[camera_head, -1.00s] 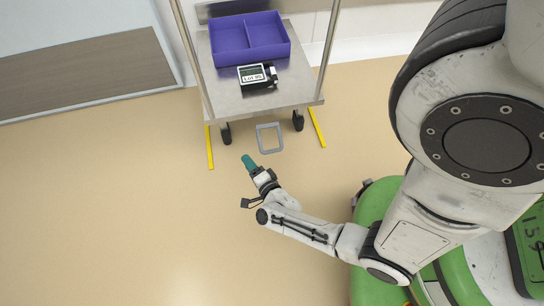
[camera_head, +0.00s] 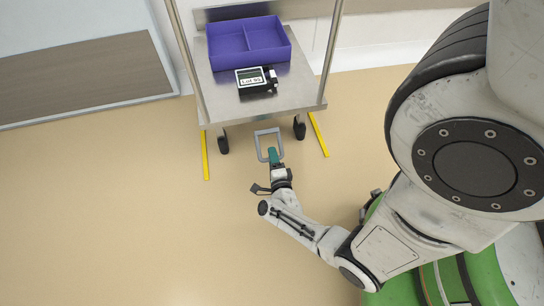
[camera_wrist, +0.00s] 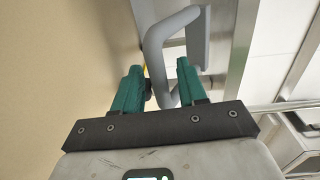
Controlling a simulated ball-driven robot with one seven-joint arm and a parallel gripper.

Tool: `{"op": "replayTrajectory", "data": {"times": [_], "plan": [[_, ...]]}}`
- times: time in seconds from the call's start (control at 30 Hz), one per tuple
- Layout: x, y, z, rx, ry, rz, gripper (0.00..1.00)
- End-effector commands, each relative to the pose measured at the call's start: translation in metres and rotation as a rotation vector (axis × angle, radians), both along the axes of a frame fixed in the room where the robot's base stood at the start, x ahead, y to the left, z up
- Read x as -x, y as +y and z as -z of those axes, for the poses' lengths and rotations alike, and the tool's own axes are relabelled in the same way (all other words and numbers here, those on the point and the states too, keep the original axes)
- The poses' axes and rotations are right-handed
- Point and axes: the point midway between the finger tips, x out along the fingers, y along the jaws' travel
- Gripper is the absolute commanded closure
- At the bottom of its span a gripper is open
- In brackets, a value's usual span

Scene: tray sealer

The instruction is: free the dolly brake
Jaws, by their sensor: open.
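The dolly (camera_head: 262,108) is a steel platform with two upright posts and dark casters, standing on the tan floor. A grey loop-shaped bar, the brake pedal (camera_head: 268,134), sticks out low at its near edge, between the casters. My gripper (camera_head: 272,152), with teal fingers, is at the near end of this loop. In the wrist view my gripper (camera_wrist: 160,75) is open, with the grey bar (camera_wrist: 155,50) reaching down between the fingertips. I cannot tell whether the fingers touch it.
A purple divided bin (camera_head: 249,42) and a black device with a label (camera_head: 256,80) sit on the dolly. Yellow floor strips (camera_head: 205,155) and (camera_head: 319,134) flank it. A wood-topped surface (camera_head: 70,60) lies at the left. The floor in front is clear.

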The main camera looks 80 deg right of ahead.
Motion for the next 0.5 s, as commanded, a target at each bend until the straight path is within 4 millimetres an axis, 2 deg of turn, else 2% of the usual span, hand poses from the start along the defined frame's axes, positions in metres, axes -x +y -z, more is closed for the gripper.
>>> {"op": "replayTrajectory", "data": {"times": [0.2,0.5], "plan": [[-0.006,-0.014,0.002,-0.001,0.0,0.0,0.59],[-0.006,-0.016,0.001,-0.001,0.0,0.0,0.59]]}}
